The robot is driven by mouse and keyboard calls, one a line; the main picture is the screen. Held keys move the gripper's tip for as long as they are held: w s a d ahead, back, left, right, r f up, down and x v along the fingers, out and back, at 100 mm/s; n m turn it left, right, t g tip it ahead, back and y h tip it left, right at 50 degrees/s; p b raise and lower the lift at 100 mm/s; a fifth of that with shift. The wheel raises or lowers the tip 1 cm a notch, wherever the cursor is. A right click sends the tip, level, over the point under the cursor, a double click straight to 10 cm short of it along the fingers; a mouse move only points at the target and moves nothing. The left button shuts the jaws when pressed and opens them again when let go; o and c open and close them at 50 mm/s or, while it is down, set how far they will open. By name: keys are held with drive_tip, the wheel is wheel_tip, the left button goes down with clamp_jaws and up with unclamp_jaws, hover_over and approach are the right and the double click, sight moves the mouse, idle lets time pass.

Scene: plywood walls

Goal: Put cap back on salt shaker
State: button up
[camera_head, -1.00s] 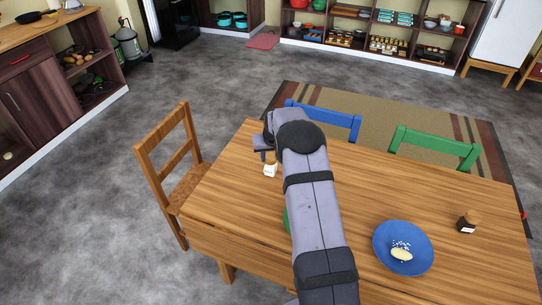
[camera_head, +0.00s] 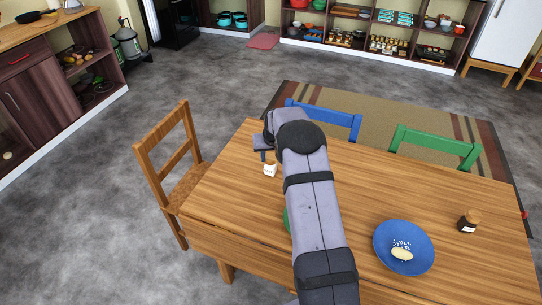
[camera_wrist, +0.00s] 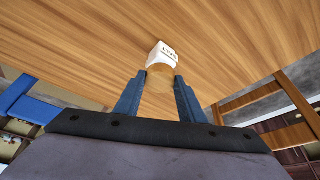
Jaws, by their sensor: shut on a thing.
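The salt shaker (camera_head: 270,171) is small and white with a label. It stands on the wooden table near its left end, and it also shows in the wrist view (camera_wrist: 163,51). The tan wooden cap (camera_wrist: 160,71) is at the shaker's top, between my blue fingertips. My gripper (camera_wrist: 160,78) is shut on the cap. In the head view my gripper (camera_head: 267,156) is just behind and above the shaker. Whether the cap is seated or slightly apart from the shaker cannot be told.
A blue plate (camera_head: 383,263) with food and a dark pepper-like shaker (camera_head: 467,225) with a brown cap are on the table's right side. A green item (camera_head: 286,220) is mostly hidden by my arm. Wooden (camera_head: 176,160), blue (camera_head: 345,122) and green (camera_head: 432,146) chairs surround the table.

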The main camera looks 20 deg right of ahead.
drive_tip(key=o, duration=1.1)
drive_tip(key=shift+r, duration=0.1)
drive_tip(key=b+v, duration=0.2)
drive_tip(key=v, duration=0.5)
drive_tip(key=shift+s, duration=0.15)
